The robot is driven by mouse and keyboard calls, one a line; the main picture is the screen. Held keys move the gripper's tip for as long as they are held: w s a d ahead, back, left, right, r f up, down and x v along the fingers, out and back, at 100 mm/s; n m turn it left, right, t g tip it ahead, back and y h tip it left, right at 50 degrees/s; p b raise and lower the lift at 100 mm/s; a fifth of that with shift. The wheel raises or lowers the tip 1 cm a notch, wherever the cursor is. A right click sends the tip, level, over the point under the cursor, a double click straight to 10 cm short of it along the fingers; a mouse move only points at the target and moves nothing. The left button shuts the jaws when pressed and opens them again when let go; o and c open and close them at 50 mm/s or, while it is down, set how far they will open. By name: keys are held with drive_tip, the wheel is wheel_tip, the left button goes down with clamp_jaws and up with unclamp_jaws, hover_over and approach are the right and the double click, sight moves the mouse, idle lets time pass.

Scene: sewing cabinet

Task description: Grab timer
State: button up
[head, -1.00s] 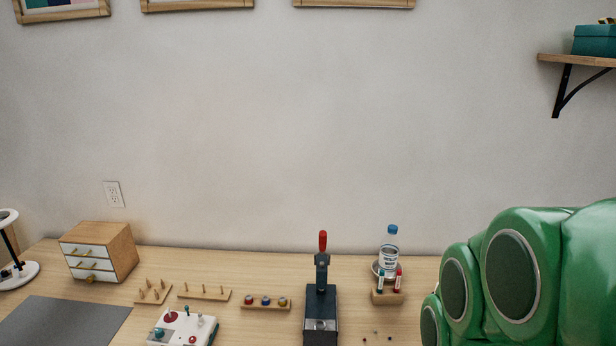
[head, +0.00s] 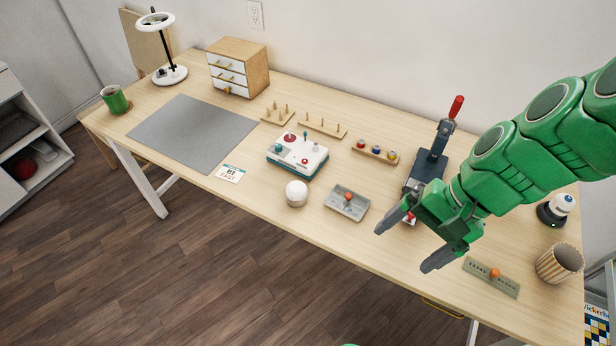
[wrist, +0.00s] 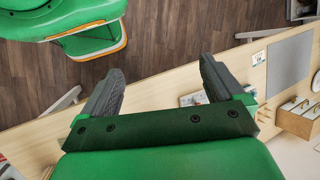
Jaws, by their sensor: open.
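A small round white object (head: 297,193), which may be the timer, stands near the front edge of the table (head: 300,235) in the head view. A black-and-white domed object (head: 557,210) at the right end could also be it; I cannot tell which. My gripper (head: 405,249) is open and empty over the front edge, right of the white object and left of the domed one. In the wrist view its two dark fingers (wrist: 162,68) are spread apart with nothing between them. Neither candidate is clearly visible there.
A grey tray (head: 347,214) with an orange knob lies left of my gripper. A dark press (head: 425,170) with a red handle stands behind it. The white control box (head: 297,158) is behind the round object. A striped cup (head: 559,263) stands right. The grey mat (head: 193,133) is clear.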

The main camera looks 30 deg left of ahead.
sight(290, 190)
drive_tip(key=w+a+f+m+g+y, duration=0.1)
drive_tip(key=w+a+f+m+y, duration=0.15)
drive_tip(key=a, duration=0.45)
drive_tip(key=w+a+f+m+y, duration=0.1)
drive_tip(key=w+a+f+y, duration=0.1)
drive_tip(key=w+a, duration=0.3)
drive_tip(key=w+a+f+m+g+y, duration=0.1)
drive_tip(key=w+a+f+m+y, duration=0.15)
drive_tip(key=a, duration=0.55)
drive_tip(key=w+a+f+m, duration=0.2)
drive_tip(key=f+m, duration=0.1)
drive_tip(key=f, duration=0.2)
drive_tip(key=w+a+f+m+t+y, duration=0.1)
drive_tip(key=w+a+f+m, duration=0.1)
drive_tip(key=f, duration=0.4)
drive_tip(key=w+a+f+m+t, duration=0.1)
drive_tip(key=w+a+f+m, duration=0.2)
drive_tip(key=w+f, duration=0.1)
drive_tip(key=shift+f+m+y, duration=0.3)
drive_tip(key=shift+f+m, duration=0.1)
drive_tip(key=shift+f, duration=0.45)
drive_tip(key=shift+t, duration=0.3)
drive_tip(key=shift+x, duration=3.95)
drive_tip(key=shift+c, duration=0.2)
drive_tip(key=c, duration=1.1)
